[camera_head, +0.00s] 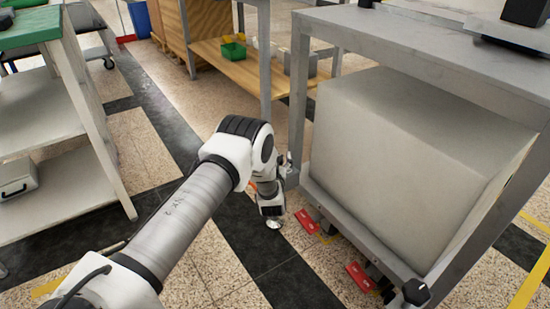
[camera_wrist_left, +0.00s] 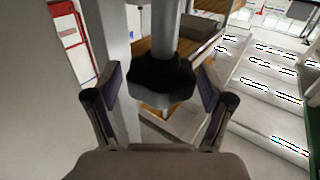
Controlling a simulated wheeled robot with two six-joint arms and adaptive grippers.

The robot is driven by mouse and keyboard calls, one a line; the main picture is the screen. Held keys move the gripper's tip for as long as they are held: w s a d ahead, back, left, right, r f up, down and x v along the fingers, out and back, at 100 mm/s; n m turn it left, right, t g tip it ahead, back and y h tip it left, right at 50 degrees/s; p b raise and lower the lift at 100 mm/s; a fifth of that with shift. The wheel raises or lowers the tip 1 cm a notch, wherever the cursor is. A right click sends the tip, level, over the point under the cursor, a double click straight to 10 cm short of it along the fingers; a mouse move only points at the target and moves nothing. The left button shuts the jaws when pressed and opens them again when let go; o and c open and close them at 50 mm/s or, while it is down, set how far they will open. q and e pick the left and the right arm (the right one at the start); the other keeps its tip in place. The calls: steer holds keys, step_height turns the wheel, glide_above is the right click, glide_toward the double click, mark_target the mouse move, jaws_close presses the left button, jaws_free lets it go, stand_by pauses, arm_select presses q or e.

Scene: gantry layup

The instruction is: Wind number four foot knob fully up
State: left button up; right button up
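In the left wrist view a dark, lobed foot knob (camera_wrist_left: 162,78) sits on a grey vertical shaft (camera_wrist_left: 165,28). My left gripper (camera_wrist_left: 161,85) is open, with one finger on each side of the knob and a visible gap on both sides. There the wrist hides most of the gripper and the knob. Another black knob (camera_head: 415,291) shows low at the bench's front corner. My right gripper is not in view.
A large pale block (camera_head: 400,150) fills the space under the bench top. Red pedal-like parts (camera_head: 308,220) lie low along its edge. A white shelf cart (camera_head: 60,150) stands at left. A wooden shelf with a green bin (camera_head: 233,51) is behind. The floor between is open.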

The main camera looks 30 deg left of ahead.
arm_select(q)
steer(key=v, duration=1.2)
steer(key=shift+a, duration=0.1)
